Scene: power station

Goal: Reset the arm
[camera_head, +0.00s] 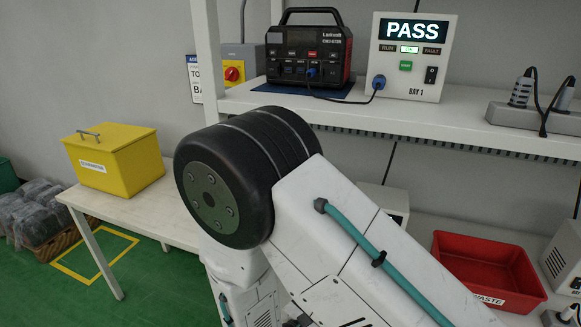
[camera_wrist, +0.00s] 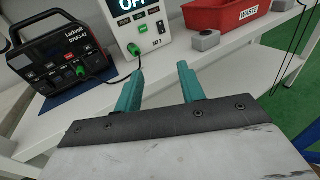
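My arm fills the middle of the head view, bent at a large black and white joint; my gripper is outside that view. In the wrist view my gripper (camera_wrist: 160,88) has its two teal fingers apart, with only the white shelf showing between them. A black and red power station (camera_wrist: 68,58) stands at the left of the wrist view. Beside it is a white tester (camera_wrist: 135,27) with a green plug in its front; its display is cut off at the top edge.
In the head view, another power station (camera_head: 309,52) stands on the upper shelf, cabled to a Bay 1 tester (camera_head: 408,69) showing PASS. A yellow lidded box (camera_head: 118,165) sits on the side table (camera_head: 160,215). A red waste bin (camera_head: 480,262) is at lower right.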

